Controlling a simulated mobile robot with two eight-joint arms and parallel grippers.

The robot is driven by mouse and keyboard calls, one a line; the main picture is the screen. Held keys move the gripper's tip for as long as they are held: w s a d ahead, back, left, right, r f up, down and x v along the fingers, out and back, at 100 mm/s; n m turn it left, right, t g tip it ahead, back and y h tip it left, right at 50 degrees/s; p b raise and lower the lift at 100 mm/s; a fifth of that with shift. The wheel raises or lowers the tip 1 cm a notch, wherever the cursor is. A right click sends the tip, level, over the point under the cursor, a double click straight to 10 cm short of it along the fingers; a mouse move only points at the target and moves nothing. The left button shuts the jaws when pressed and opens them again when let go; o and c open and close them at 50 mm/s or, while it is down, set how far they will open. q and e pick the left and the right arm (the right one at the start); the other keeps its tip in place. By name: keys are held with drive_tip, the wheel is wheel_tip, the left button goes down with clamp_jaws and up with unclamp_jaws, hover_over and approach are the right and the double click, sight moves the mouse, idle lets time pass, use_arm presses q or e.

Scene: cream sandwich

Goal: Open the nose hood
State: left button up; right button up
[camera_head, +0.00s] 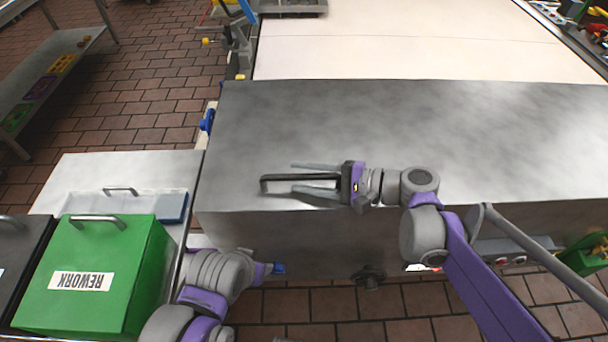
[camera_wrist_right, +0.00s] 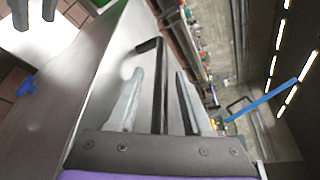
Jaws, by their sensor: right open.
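The nose hood (camera_head: 480,130) is a long grey metal cover, lying closed and flat across the middle of the head view. Its black bar handle (camera_head: 264,186) stands near the front left part of the top. My right gripper (camera_head: 294,178) is open, with one finger on each side of the handle bar. In the right wrist view the handle (camera_wrist_right: 158,80) runs between the two spread fingers (camera_wrist_right: 160,95), with gaps on both sides. My left arm is at the lower left, in front of the hood; its gripper (camera_head: 264,272) is largely hidden.
A green bin marked REWORK (camera_head: 120,260) stands at the left beside a dark bin (camera_head: 18,255) and a pale tray (camera_head: 100,203). A pale conveyor surface (camera_head: 390,45) lies behind the hood. A dark knob (camera_head: 368,275) and a button panel (camera_head: 510,252) sit at the hood's front.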

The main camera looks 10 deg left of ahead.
drive_tip(key=shift+a, duration=0.1)
clamp_jaws()
idle(1.4)
